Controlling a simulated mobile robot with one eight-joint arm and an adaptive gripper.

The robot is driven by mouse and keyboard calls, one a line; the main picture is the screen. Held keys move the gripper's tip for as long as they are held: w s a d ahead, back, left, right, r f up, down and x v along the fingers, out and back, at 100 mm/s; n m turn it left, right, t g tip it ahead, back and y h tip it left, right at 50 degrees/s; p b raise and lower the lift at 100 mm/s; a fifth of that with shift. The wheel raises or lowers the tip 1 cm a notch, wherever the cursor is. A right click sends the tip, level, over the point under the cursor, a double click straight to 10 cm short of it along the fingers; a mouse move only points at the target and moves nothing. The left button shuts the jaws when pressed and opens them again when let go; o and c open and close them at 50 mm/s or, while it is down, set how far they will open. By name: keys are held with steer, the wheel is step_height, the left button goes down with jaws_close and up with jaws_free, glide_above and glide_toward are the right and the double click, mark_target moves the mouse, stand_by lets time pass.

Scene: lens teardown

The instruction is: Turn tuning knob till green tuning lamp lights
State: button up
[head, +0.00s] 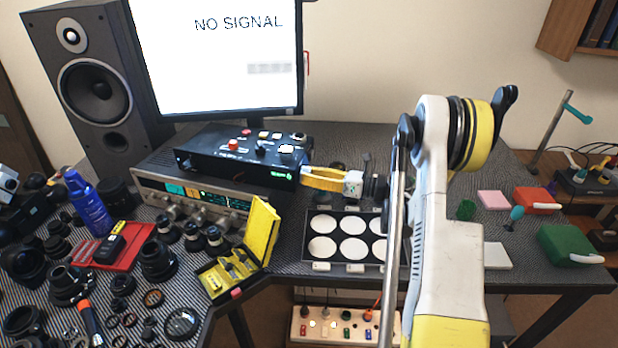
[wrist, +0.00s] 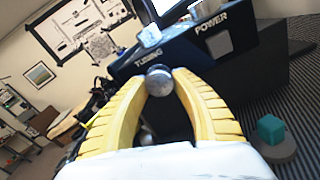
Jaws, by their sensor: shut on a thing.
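A grey round knob (wrist: 159,80) sits between the tips of my yellow gripper (wrist: 160,84) in the wrist view, just below a TUNING label. The gripper is shut on it. In the head view my gripper (head: 304,178) reaches from the right to the right end of the black control box (head: 222,155); its fingers hide the knob there. A small green mark (head: 279,175) shows on the box's front near the fingertips; I cannot tell whether it is a lit lamp. A pale block (wrist: 151,36) stands above the TUNING label, and none of it looks green.
The monitor (head: 220,60) behind reads NO SIGNAL. A yellow open case (head: 262,232), a tray with white discs (head: 312,268) and many lenses crowd the front and left. Green and red items lie at the right.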

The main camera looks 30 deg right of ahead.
steer(key=shift+m, duration=1.1)
steer(key=o, duration=1.2)
steer(key=shift+a, duration=0.1)
steer(key=v, duration=1.2)
steer(key=shift+w+r, duration=0.1)
